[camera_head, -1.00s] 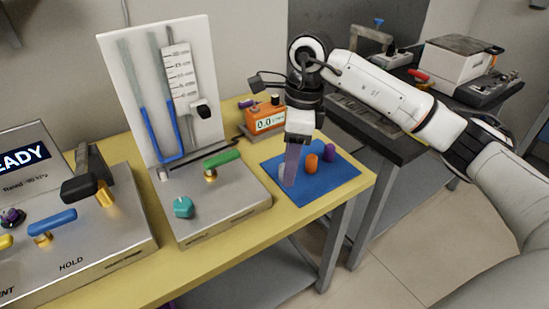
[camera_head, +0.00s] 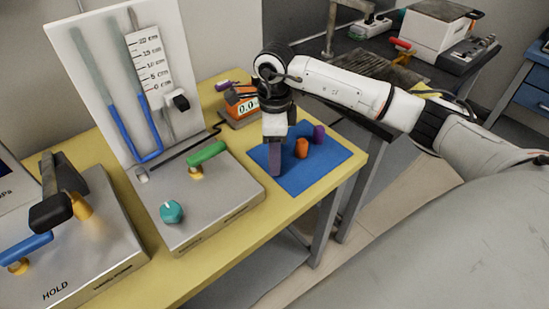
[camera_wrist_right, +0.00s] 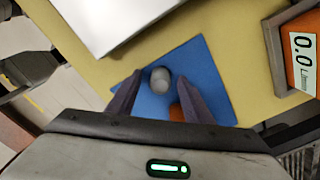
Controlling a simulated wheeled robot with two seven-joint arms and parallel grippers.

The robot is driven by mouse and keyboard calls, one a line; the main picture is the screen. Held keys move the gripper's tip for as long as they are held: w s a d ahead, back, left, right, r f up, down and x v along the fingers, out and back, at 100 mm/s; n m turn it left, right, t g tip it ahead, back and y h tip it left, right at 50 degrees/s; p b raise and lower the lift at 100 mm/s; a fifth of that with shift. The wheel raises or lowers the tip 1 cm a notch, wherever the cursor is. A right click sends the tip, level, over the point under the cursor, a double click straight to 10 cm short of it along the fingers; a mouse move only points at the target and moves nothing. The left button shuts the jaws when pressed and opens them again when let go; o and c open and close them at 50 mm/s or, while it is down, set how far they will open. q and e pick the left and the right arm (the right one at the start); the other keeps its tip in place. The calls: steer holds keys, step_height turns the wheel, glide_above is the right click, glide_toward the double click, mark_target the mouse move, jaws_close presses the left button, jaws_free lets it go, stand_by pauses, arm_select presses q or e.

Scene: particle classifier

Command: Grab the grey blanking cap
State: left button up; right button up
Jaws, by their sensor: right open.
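The grey blanking cap (camera_wrist_right: 160,80) stands on the blue mat (camera_wrist_right: 205,70) in the right wrist view. It lies between the fingertips of my right gripper (camera_wrist_right: 160,76), with clear gaps to both fingers. In the head view my right gripper (camera_head: 276,160) points down over the left part of the mat (camera_head: 300,180) and hides the grey cap. The gripper is open and empty. My left gripper is not in view.
An orange cap (camera_head: 301,148) and a purple cap (camera_head: 319,134) stand on the mat, right of the gripper. An orange meter (camera_head: 240,104) stands behind. A metal base with a green lever (camera_head: 206,153) and teal knob (camera_head: 172,212) is to the left.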

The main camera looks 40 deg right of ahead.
steer(key=shift+f, duration=0.6)
steer(key=c, duration=1)
steer(key=shift+r, duration=0.1)
